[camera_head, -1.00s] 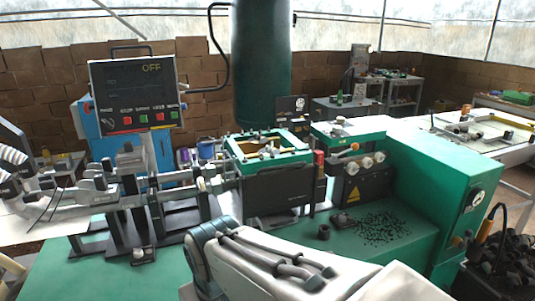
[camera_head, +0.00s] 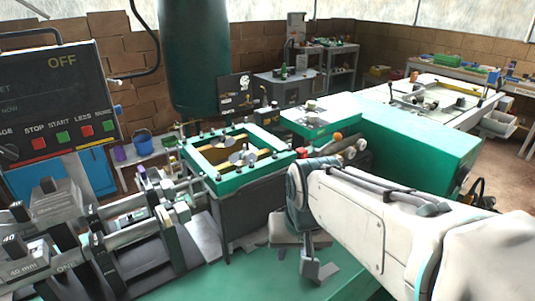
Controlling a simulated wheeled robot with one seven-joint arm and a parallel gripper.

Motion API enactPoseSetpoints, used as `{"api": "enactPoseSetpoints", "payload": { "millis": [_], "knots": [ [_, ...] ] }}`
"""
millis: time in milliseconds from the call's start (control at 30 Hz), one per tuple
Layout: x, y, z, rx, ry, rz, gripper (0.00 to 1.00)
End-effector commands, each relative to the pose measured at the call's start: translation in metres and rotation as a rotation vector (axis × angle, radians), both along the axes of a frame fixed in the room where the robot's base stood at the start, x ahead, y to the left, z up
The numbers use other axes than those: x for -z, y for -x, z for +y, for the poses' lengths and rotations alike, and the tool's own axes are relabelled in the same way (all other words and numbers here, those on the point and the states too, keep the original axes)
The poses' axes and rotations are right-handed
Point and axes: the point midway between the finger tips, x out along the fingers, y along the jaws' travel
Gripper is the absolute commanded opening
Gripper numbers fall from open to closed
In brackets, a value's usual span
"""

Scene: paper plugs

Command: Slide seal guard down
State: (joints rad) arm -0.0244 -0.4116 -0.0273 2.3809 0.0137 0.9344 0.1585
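A green-framed station (camera_head: 243,186) stands on the green bench in the middle of the head view. Its frame has yellow bars and small metal parts inside. A dark upright panel (camera_head: 245,222) below the front of the frame may be the seal guard; I cannot be sure. My white arm reaches in from the lower right. Its wrist hangs close to the right of the panel. The grey end of my gripper (camera_head: 316,268) points down over the bench. Its fingers are partly hidden by the wrist, and I see nothing clearly held.
A control box (camera_head: 50,95) reading OFF stands at the left. Metal clamps and rails (camera_head: 130,235) fill the lower left. A dark green cylinder (camera_head: 194,60) hangs behind the station. A green machine housing (camera_head: 420,140) stands behind my arm.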

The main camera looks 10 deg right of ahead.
Motion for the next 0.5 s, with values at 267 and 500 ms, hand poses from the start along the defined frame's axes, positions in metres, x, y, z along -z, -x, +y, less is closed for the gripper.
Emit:
{"api": "enactPoseSetpoints", "payload": {
  "millis": [267,500],
  "knots": [
    [-0.104,-0.114,-0.012,0.496,-0.153,0.056,0.33],
    [-0.151,-0.190,-0.018,0.843,-0.231,0.092,0.33]
  ]
}}
